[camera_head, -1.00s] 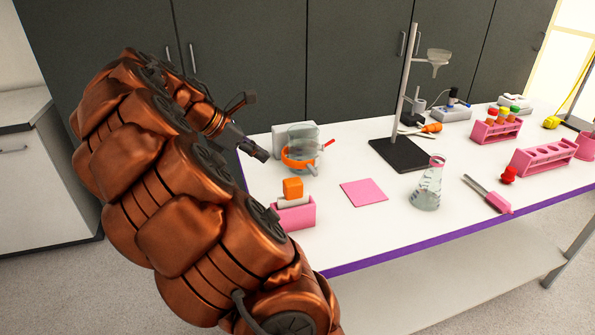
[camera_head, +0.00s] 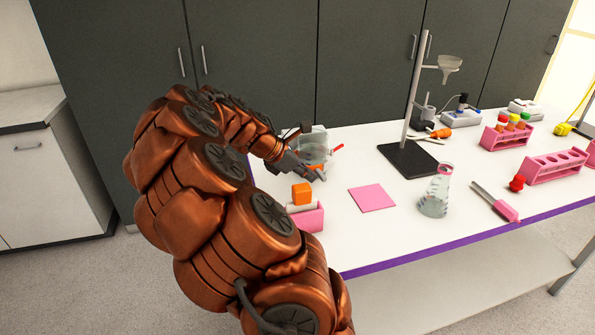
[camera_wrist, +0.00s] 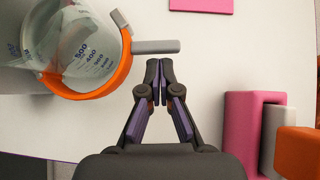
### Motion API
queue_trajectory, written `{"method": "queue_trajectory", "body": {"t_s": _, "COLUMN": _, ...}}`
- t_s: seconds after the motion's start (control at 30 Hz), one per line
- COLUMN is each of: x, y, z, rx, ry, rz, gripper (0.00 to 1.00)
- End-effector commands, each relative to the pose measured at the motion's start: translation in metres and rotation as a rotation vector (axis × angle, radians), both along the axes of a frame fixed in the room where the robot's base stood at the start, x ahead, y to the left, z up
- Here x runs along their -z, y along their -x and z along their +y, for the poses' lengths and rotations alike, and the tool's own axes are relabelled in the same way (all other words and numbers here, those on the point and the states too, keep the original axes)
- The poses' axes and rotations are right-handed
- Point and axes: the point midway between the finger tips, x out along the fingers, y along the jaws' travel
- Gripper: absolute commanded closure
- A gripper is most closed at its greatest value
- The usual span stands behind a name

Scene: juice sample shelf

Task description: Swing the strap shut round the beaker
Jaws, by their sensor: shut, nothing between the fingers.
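The clear beaker (camera_wrist: 72,42) with blue markings stands at the left of the wrist view, cut off by the frame edge. An orange strap (camera_wrist: 122,72) curves round its right and lower sides in that view. A grey tab (camera_wrist: 155,46) sticks out to the right from the strap. My gripper (camera_wrist: 159,70) is shut and empty, its fingertips just below the tab; I cannot tell whether they touch it. In the head view my gripper (camera_head: 318,176) is in front of the beaker (camera_head: 312,152) and hides part of it and the strap (camera_head: 316,166).
A pink holder (camera_head: 308,219) with an orange-topped item (camera_head: 301,194) stands near my arm; it shows at the right of the wrist view (camera_wrist: 240,125). A pink mat (camera_head: 371,198), a flask (camera_head: 435,195) and a stand base (camera_head: 408,159) lie to the right. Table between is clear.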

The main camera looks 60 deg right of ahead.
Motion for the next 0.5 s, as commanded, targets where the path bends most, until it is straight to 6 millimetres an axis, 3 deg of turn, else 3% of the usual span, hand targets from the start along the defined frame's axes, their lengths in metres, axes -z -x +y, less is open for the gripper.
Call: {"method": "queue_trajectory", "body": {"t_s": 0.5, "x": 0.0001, "y": 0.0044, "z": -0.0076, "rx": -0.001, "ry": 0.0, "rz": 0.001, "gripper": 1.0}}
